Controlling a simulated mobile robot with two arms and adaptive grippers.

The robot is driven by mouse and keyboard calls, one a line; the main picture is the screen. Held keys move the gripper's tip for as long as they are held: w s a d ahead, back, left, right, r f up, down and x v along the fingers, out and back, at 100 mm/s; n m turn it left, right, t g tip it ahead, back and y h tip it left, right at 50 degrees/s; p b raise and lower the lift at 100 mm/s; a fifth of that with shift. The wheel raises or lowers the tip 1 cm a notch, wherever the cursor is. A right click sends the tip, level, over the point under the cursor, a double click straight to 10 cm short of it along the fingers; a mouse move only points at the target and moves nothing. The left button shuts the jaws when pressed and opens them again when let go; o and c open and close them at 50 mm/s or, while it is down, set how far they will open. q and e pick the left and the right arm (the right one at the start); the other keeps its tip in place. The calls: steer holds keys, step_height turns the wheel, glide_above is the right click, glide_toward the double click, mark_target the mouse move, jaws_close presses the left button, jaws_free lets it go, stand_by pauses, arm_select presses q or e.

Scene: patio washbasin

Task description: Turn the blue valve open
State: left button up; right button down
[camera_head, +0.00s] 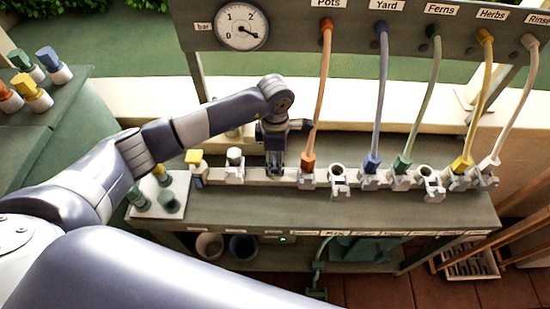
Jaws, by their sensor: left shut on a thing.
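My left gripper (277,165) points down onto the white manifold rail (258,179), just left of the orange hose's connector (308,163). It is shut on a fitting there, which its fingers mostly hide, so I cannot tell the fitting's colour. A blue connector (372,163) joins the blue hose (381,100) to the rail farther right. No blue valve handle shows clearly on the rail. My right gripper is not in view.
A yellow-topped fitting (194,157) and a white-topped fitting (235,157) stand left of the gripper. Green, yellow and white hoses stand to the right, below a panel with a gauge (241,26). Loose coloured fittings (33,92) sit on the left table.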

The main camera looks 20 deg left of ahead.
arm_select(q)
steer(key=n+b, duration=0.2)
steer(key=n, duration=0.2)
steer(key=shift+f+b, duration=0.15)
steer(key=shift+b, duration=0.2)
steer(key=n+b, duration=0.2)
steer(key=n, duration=0.2)
steer(key=shift+n, duration=0.3)
steer(key=n+b, duration=0.2)
steer(key=n, duration=0.2)
steer(key=shift+n, duration=0.3)
steer(key=n+b, duration=0.1)
steer(key=n, duration=0.3)
steer(key=shift+n, duration=0.3)
steer(key=o, duration=1)
steer(key=shift+o, duration=0.2)
steer(key=shift+r, duration=0.2)
